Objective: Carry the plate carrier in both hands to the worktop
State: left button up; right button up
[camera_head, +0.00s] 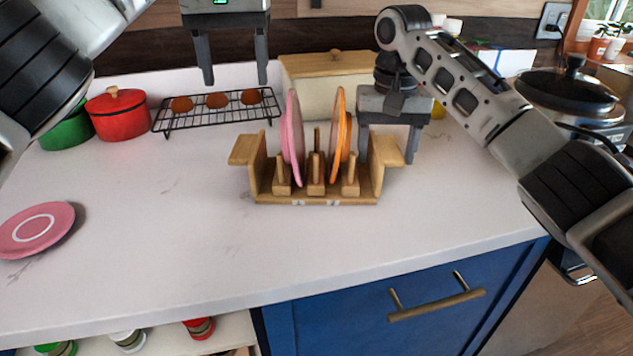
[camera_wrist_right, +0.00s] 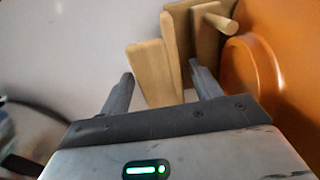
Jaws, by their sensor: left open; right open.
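The wooden plate carrier (camera_head: 315,200) stands upright on the white worktop (camera_head: 190,235), with a side handle at each end. It holds a pink plate (camera_head: 292,138) and an orange plate (camera_head: 338,135) on edge between its pegs. My left gripper (camera_head: 235,80) is open and empty, above and behind the carrier's left handle, apart from it. My right gripper (camera_head: 388,153) is open at the carrier's right handle (camera_head: 387,150). In the right wrist view, the handle (camera_wrist_right: 152,75) shows between the finger lines; contact cannot be told.
A cooling rack (camera_head: 215,114) with brown buns, a red pot (camera_head: 120,117) and a green pot (camera_head: 68,132) stand behind left. A pink plate (camera_head: 36,228) lies at left. A wooden-lidded bin (camera_head: 318,68) is behind the carrier. The front worktop is clear.

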notch_tip(320, 180, up, 12)
dwell(0.4)
